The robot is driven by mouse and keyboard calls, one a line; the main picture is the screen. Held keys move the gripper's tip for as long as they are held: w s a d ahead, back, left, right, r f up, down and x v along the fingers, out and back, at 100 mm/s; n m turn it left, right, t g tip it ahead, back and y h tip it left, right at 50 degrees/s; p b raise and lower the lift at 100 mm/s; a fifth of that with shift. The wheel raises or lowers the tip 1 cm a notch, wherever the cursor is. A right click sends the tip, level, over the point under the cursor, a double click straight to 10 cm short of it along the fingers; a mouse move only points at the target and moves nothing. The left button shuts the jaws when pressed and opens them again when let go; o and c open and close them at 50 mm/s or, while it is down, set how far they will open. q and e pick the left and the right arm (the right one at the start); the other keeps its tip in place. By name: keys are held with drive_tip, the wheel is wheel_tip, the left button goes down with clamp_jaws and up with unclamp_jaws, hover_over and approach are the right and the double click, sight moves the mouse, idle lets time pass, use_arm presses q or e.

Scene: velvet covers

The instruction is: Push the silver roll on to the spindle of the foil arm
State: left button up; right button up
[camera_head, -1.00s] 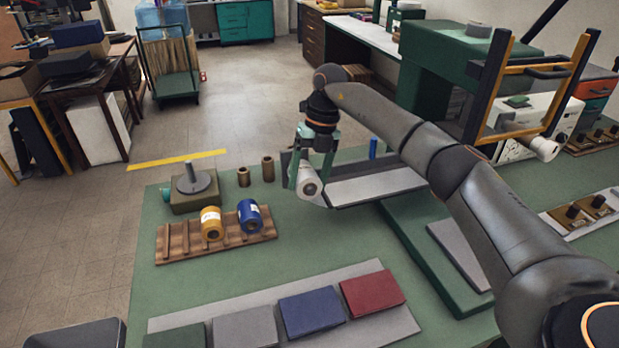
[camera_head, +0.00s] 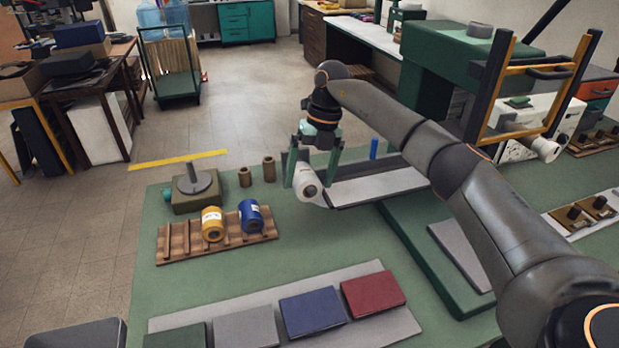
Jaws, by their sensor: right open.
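The silver roll (camera_head: 304,181) is a pale grey-white cylinder with a dark hole in its near end. It lies on its side beside a dark upright plate (camera_head: 284,164), at the left end of a long grey tray-like part (camera_head: 375,186). I cannot tell how far it sits on a spindle; its far end is hidden. My right gripper (camera_head: 310,178) points down over the roll, open, with one green finger on each side and a gap at the right finger. My left gripper is not in view.
A wooden rack (camera_head: 180,241) holds a gold roll (camera_head: 212,226) and a blue roll (camera_head: 250,216). Two brown cores (camera_head: 269,169) and an olive block with a grey post (camera_head: 196,190) stand behind. Coloured covers (camera_head: 312,312) lie in front. A green press (camera_head: 450,45) stands right.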

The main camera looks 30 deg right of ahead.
drive_tip(key=v, duration=1.1)
drive_tip(key=shift+r, duration=0.4)
